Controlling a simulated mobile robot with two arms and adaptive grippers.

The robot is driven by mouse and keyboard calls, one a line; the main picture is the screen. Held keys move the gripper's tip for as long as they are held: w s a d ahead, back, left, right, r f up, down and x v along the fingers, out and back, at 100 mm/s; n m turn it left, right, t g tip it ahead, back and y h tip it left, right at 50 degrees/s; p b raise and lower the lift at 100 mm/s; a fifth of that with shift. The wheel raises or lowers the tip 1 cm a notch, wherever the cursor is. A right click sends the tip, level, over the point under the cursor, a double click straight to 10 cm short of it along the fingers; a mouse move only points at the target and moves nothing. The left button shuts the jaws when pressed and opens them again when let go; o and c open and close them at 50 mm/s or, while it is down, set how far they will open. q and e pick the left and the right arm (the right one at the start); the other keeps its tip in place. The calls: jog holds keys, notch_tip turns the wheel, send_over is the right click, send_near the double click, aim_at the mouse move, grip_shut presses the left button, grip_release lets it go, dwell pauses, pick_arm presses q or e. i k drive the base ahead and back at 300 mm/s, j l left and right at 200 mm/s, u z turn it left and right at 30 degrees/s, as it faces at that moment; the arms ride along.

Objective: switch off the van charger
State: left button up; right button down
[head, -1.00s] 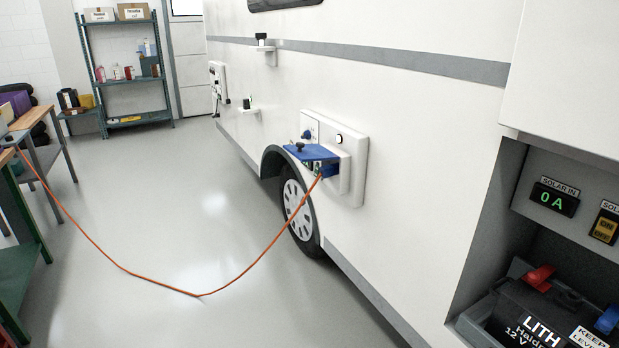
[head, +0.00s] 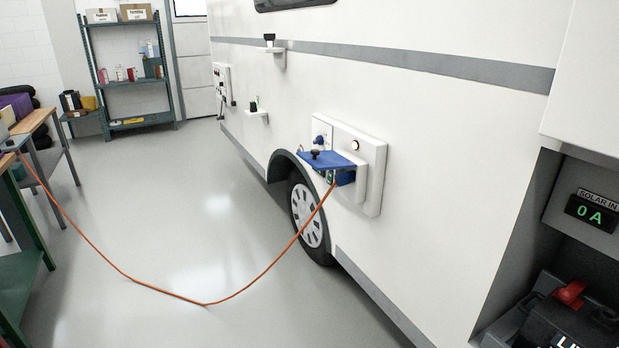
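The white van (head: 440,120) fills the right of the head view. A white panel (head: 371,165) on its side above the wheel carries a blue flap (head: 328,159) standing out, a dark blue knob (head: 320,139) and a small round light or button (head: 355,145). An orange cable (head: 207,304) runs from under the flap across to the bench at left. A second white panel (head: 222,84) with dark fittings sits farther along the van. I cannot tell which part is the charger switch. Neither of my grippers is in view.
An open compartment at right holds a battery (head: 560,325) and a display (head: 592,213) reading 0 A. Workbenches (head: 35,122) stand at left and a shelf rack (head: 130,75) at the back. The grey floor (head: 180,220) is clear except for the hanging cable.

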aim_at(330, 180)
jog(key=i+j+u, duration=0.2)
jog(key=i+j, duration=1.4)
jog(key=j, duration=0.1)
